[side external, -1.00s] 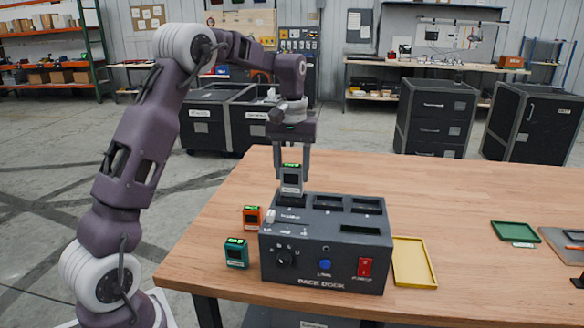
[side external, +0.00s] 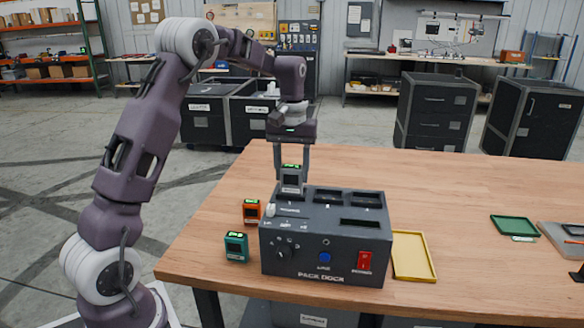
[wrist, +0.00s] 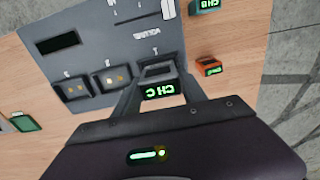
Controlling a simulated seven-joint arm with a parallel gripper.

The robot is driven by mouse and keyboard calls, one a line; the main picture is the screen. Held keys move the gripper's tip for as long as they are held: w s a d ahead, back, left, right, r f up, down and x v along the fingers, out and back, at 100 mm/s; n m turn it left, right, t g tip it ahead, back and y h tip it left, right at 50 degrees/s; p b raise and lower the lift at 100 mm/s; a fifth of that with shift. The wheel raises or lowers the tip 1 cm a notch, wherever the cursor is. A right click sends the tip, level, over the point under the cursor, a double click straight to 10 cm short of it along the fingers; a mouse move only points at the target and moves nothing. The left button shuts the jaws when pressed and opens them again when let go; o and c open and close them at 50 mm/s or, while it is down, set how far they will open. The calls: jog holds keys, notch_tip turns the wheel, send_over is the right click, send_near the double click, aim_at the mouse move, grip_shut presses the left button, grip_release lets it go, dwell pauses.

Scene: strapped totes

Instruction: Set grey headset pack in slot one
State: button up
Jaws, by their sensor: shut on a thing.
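My gripper (side external: 291,168) is shut on the grey headset pack (side external: 291,183), which stands upright with a lit green display on top. It holds the pack over the leftmost top slot of the dark grey pack dock (side external: 325,270). The pack's lower end meets the slot, but its depth is hard to tell. In the wrist view, the pack (wrist: 159,88) shows between the fingers, its display reading "CH C". Two other slots (wrist: 71,88) (wrist: 112,79) look empty there.
An orange pack (side external: 251,212) and a teal pack (side external: 237,248) stand left of the dock. A yellow tray (side external: 413,257) lies close to its right. A green tray (side external: 514,226) lies farther right, with clear table between.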

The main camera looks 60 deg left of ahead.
aim_at(292, 167)
jog(key=o, duration=1.6)
jog(key=o, duration=0.4)
jog(key=shift+r, duration=0.1)
jog(key=shift+r, duration=4.4)
